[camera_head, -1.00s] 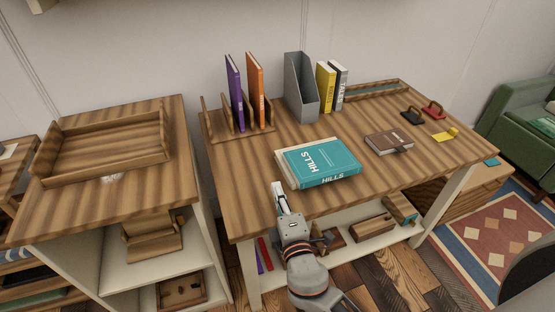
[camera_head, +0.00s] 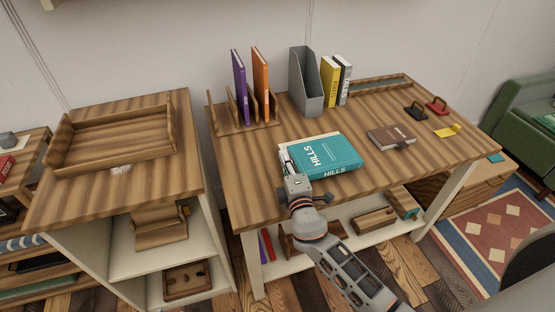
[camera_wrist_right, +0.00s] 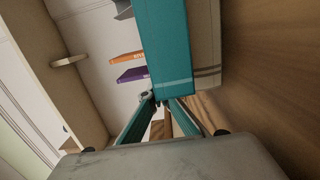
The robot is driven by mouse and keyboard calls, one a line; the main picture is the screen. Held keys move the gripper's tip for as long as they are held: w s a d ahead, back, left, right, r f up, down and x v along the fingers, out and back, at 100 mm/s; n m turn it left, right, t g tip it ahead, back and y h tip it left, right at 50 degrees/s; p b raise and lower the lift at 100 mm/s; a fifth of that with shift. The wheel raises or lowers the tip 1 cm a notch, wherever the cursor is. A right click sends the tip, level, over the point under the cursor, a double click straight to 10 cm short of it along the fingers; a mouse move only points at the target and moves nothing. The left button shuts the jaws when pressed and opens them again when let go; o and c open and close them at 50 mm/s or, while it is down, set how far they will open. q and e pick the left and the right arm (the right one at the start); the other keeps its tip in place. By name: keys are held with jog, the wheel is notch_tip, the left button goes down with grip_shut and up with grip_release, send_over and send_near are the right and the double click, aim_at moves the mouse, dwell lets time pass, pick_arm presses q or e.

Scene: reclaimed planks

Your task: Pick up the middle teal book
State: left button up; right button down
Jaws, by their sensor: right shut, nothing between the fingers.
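The teal book (camera_head: 325,154), marked HILLS, lies flat on top of a cream book (camera_head: 287,146) near the front edge of the desk. Only these two show in the stack. My right gripper (camera_head: 285,158) is at the stack's left front corner, shut with nothing held. In the right wrist view, the teal book's edge (camera_wrist_right: 166,48) and the cream book (camera_wrist_right: 206,40) are just beyond the shut fingertips (camera_wrist_right: 157,98). Whether the fingertips touch the teal book, I cannot tell. My left gripper is not in view.
The desk (camera_head: 240,165) also holds a brown book (camera_head: 390,137), a grey file holder (camera_head: 306,85) and a rack with purple (camera_head: 239,85) and orange (camera_head: 261,82) books. A wooden tray (camera_head: 75,165) sits on the left cabinet.

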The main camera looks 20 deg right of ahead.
aim_at(305, 161)
jog(key=shift+s+d, duration=0.15)
jog(key=shift+d, duration=0.2)
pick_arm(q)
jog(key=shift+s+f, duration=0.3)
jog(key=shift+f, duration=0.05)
pick_arm(e)
jog(key=shift+f, duration=0.1)
jog(key=shift+d, duration=0.1)
jog(key=d, duration=0.1)
jog(key=s+d, duration=0.1)
jog(key=d, duration=0.1)
jog(key=s+d, duration=0.1)
jog(key=d, duration=0.1)
jog(key=shift+s, duration=0.1)
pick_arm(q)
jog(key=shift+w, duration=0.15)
pick_arm(e)
jog(key=shift+a, duration=0.1)
